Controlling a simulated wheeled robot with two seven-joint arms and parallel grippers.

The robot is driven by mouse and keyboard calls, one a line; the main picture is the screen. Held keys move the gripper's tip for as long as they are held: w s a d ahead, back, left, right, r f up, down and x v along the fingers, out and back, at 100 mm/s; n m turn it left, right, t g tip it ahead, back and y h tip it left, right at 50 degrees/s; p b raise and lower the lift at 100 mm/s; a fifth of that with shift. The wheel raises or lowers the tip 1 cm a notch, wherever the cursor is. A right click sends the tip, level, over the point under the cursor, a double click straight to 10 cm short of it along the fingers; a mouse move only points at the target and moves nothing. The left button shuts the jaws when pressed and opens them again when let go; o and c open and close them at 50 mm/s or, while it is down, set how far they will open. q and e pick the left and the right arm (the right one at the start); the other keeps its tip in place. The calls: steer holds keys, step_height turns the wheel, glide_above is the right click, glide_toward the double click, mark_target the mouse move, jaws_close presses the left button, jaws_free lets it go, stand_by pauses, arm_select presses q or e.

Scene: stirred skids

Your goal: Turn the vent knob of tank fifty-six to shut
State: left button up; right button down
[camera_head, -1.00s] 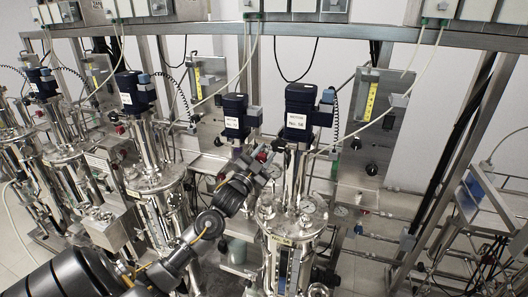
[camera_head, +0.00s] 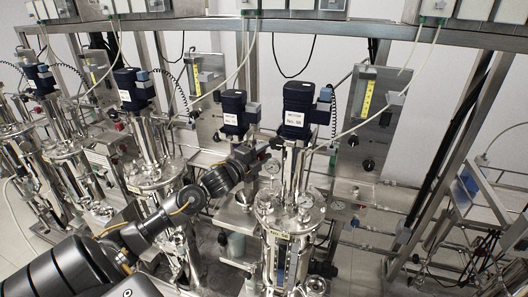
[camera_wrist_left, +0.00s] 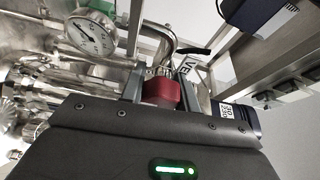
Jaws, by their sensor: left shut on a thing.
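The tank (camera_head: 285,215) stands right of centre in the head view, a steel vessel with a dark blue motor on top. Its label looks like No. 56 but is small. My left gripper (camera_head: 263,152) is at the upper left of this tank. In the left wrist view the red vent knob (camera_wrist_left: 160,92) sits between the two fingers of my left gripper (camera_wrist_left: 161,88), which is shut on it. A white tag (camera_wrist_left: 183,66), partly hidden, reads like VENT beside the knob. The head view hides the knob behind the gripper. My right gripper is not in view.
A round pressure gauge (camera_wrist_left: 90,33) and steel pipes lie left of the knob in the wrist view. A neighbouring blue motor (camera_head: 236,112) stands close behind my left gripper. More tanks (camera_head: 150,165) line the left. A steel frame post (camera_head: 455,150) rises at the right.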

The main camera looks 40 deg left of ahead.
arm_select(q)
steer(key=shift+f+m+g, duration=0.1)
steer(key=shift+m+g, duration=0.2)
steer(key=shift+m, duration=0.2)
stand_by(0.3)
steer(key=o, duration=1)
steer(key=shift+s, duration=0.15)
steer(key=shift+s+f, duration=0.15)
steer(key=shift+s, duration=0.15)
steer(key=shift+s+a+r+b, duration=0.15)
steer(key=shift+s+b, duration=0.75)
steer(key=shift+s, duration=1.6)
steer(key=shift+s+a+r+b, duration=0.15)
steer(key=shift+s+b, duration=0.75)
steer(key=shift+s, duration=1.6)
